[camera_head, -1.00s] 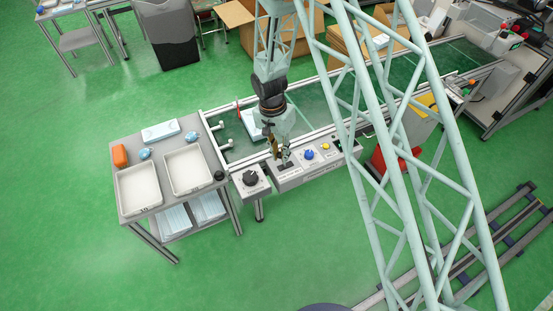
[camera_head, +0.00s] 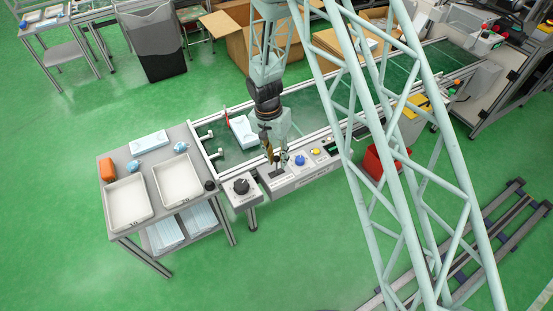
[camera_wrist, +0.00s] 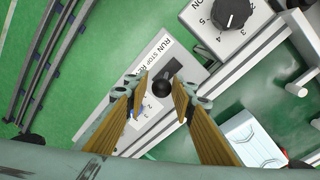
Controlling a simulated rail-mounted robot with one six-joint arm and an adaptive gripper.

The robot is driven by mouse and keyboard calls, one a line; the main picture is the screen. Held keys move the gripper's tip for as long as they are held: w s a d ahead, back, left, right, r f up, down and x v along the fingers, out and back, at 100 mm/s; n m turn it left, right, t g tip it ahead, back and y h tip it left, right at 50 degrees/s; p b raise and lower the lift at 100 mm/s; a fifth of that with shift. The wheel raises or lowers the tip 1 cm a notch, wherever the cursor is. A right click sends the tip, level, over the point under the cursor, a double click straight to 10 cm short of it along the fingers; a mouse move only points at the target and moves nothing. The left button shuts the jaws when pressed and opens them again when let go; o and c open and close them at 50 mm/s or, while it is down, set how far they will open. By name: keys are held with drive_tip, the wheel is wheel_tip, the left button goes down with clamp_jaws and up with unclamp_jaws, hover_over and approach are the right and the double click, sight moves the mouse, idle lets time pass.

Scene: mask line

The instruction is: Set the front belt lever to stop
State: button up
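The front belt lever shows in the wrist view as a round black knob (camera_wrist: 162,88) over a dark slot, beside the printed words RUN, STOP and a partly hidden third label. It stands on a grey control panel (camera_head: 310,176) at the belt's front edge. My gripper (camera_wrist: 159,84) is open, with its two tan fingers on either side of the knob and space between them. Whether either finger touches the knob is unclear. In the head view my gripper (camera_head: 273,156) points down at the panel's left end. Foreshortening hides which label the lever stands at.
A blue button (camera_head: 300,160) and a yellow button (camera_head: 316,152) sit right of the lever. A box with a black rotary dial (camera_head: 241,186) stands left. A blue-white box (camera_head: 243,131) lies on the belt behind. A side table (camera_head: 153,229) holds white trays.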

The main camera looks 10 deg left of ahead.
drive_tip(key=shift+o, duration=0.7)
drive_tip(key=shift+a, duration=0.1)
drive_tip(key=shift+r, duration=0.15)
drive_tip(key=shift+r, duration=0.15)
wheel_tip(320, 180, up, 11)
drive_tip(key=a, duration=0.1)
drive_tip(key=shift+w+a+r, duration=0.2)
idle(0.4)
